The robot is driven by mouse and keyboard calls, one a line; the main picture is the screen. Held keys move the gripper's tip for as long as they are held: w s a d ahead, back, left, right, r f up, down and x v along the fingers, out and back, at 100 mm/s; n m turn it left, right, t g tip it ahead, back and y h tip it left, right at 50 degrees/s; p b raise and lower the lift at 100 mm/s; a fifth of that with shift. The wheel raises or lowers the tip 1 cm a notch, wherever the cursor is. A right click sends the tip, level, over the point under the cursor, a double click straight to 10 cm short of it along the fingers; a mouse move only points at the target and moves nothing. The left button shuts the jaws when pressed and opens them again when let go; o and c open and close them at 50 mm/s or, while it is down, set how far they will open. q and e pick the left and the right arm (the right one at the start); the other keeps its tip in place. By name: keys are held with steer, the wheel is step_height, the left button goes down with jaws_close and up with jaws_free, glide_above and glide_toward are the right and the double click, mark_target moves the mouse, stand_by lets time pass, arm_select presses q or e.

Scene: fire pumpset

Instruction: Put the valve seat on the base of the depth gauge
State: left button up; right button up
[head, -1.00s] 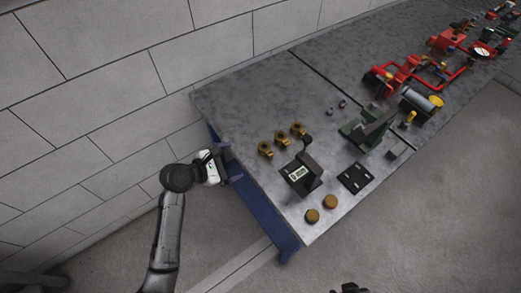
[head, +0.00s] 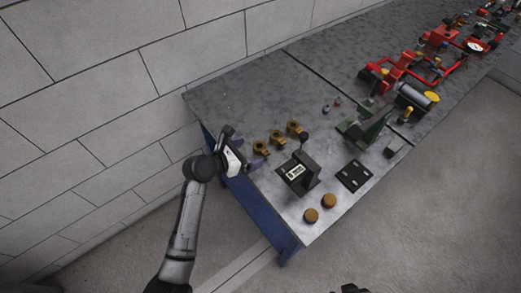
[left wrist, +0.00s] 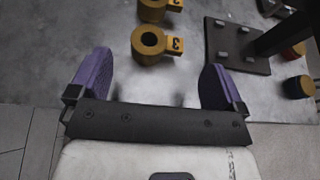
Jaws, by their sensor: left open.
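The nearest ring (head: 260,147) has tag 3 in the left wrist view (left wrist: 149,43). A dark part at the bottom edge may be my right gripper (head: 350,289).
A black plate (head: 354,175), a green fixture (head: 366,128) and two brass discs (head: 329,200) stand around the gauge. Red pump parts (head: 400,68) fill the far bench. A block wall (head: 90,100) runs along the left. The bench's far left corner is clear.

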mark_target(262, 148)
arm_select(q)
steer(key=b+x, duration=0.2)
steer(key=x, duration=0.3)
steer(key=shift+a+f, duration=0.15)
steer(key=shift+w+d, duration=0.2)
steer(key=shift+d, duration=0.1)
steer(key=shift+c, duration=0.3)
steer(key=c, duration=1.1)
steer(key=shift+c, duration=0.5)
